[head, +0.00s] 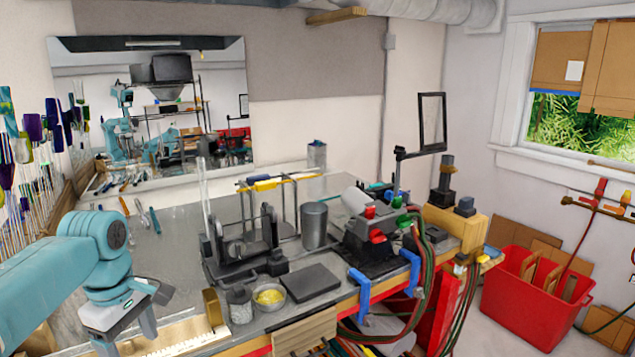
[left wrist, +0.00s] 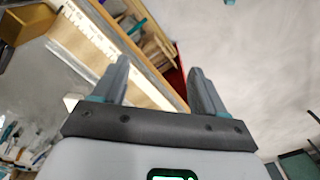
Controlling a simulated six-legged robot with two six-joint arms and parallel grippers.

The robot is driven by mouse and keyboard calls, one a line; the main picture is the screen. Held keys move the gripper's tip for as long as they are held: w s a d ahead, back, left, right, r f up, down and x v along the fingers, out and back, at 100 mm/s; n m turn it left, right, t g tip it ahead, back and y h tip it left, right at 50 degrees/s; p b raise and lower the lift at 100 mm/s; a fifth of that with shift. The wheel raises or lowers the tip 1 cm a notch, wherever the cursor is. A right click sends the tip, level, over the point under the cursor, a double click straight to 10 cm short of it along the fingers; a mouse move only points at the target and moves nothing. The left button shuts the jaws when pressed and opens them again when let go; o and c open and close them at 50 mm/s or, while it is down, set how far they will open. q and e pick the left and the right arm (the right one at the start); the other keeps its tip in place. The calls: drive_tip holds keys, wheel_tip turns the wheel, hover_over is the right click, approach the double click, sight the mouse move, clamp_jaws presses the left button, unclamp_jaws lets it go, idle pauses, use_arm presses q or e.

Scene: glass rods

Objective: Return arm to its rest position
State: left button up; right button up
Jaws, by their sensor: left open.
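My left arm comes in from the left edge of the head view, teal with a white wrist. My left gripper (head: 127,338) points down near the front left edge of the workbench (head: 180,238). In the left wrist view the two fingers of the left gripper (left wrist: 160,68) stand wide apart, with nothing held between them. The bench's wooden edge and the floor show beyond the fingers. My right arm and right gripper are in neither view.
Upright glass rods (head: 22,190) stand at the far left. Glassworking equipment (head: 245,240), a dark flat block (head: 310,282), a bowl with yellow contents (head: 270,297) and a torch (head: 378,240) occupy the bench middle. A red bin (head: 530,300) stands on the floor at right.

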use_arm(q)
drive_tip(key=d+f+m+h, duration=0.1)
drive_tip(key=d+f+m, duration=0.25)
drive_tip(key=f, duration=0.65)
drive_tip(key=s+d+f+m+h, duration=0.15)
drive_tip(key=d+f, duration=0.25)
drive_tip(key=f, duration=0.6)
drive_tip(key=d+f+m, duration=0.3)
drive_tip(key=d+f, duration=0.1)
drive_tip(key=f, duration=0.6)
drive_tip(key=s+d+f+m, duration=0.2)
drive_tip(key=s+f, duration=0.4)
drive_tip(key=s, duration=0.3)
drive_tip(key=s+d+f+m+h, duration=0.1)
drive_tip(key=s+d+f+m, duration=0.2)
drive_tip(key=s, duration=0.7)
wheel_tip(320, 180, down, 3)
drive_tip(key=shift+s+d+r+b, duration=0.2)
drive_tip(key=shift+d+b, duration=0.2)
drive_tip(key=shift+d, duration=0.5)
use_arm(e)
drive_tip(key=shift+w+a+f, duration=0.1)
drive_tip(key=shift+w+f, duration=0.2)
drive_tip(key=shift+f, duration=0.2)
